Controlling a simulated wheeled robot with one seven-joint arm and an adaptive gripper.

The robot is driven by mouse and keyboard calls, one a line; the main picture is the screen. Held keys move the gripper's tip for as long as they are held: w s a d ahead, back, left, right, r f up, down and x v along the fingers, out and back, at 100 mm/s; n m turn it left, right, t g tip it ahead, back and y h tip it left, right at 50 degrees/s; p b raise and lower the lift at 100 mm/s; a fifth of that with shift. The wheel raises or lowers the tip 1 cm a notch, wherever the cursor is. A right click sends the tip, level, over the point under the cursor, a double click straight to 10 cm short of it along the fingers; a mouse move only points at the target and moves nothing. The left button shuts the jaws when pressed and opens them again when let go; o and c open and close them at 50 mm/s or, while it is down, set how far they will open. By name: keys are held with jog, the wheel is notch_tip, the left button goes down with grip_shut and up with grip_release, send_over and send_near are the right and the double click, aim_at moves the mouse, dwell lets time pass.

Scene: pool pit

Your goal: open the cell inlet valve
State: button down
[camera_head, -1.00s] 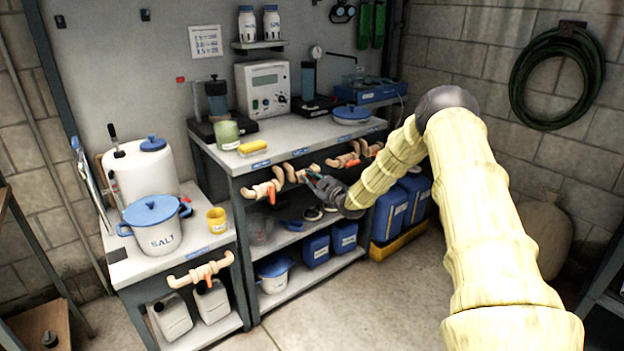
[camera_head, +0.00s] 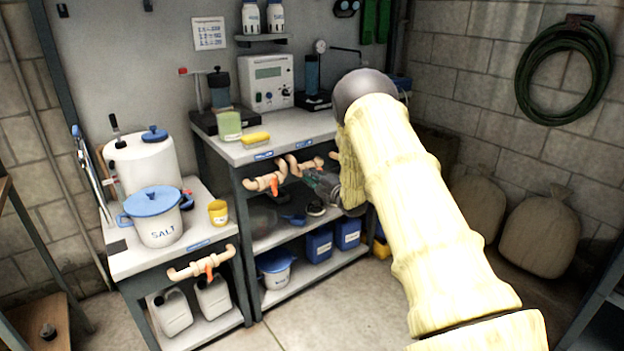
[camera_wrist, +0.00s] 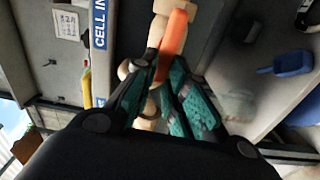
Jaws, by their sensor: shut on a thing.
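The cell inlet valve is a pale pink pipe fitting with an orange lever (camera_wrist: 174,35), seen close up in the wrist view. A blue label reading "CELL IN" (camera_wrist: 99,25), cut off, is on the bench edge beside it. My gripper (camera_wrist: 166,64) has its green-padded fingers closed around the lever, which lies roughly along the pipe. In the head view my gripper (camera_head: 318,181) is under the bench edge by the second pink valve (camera_head: 303,166); its lever is hard to make out there.
The left bench valve (camera_head: 264,183) has an orange lever hanging down. Another valve (camera_head: 203,268) is on the lower table at left. The floor in front is clear.

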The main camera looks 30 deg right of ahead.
jog(key=shift+f+n, duration=0.2)
jog(key=shift+n, duration=0.2)
jog(key=c, duration=1.4)
grip_release()
jog(key=shift+c, duration=0.2)
jog(key=s, duration=1.2)
jog(key=shift+d, duration=0.45)
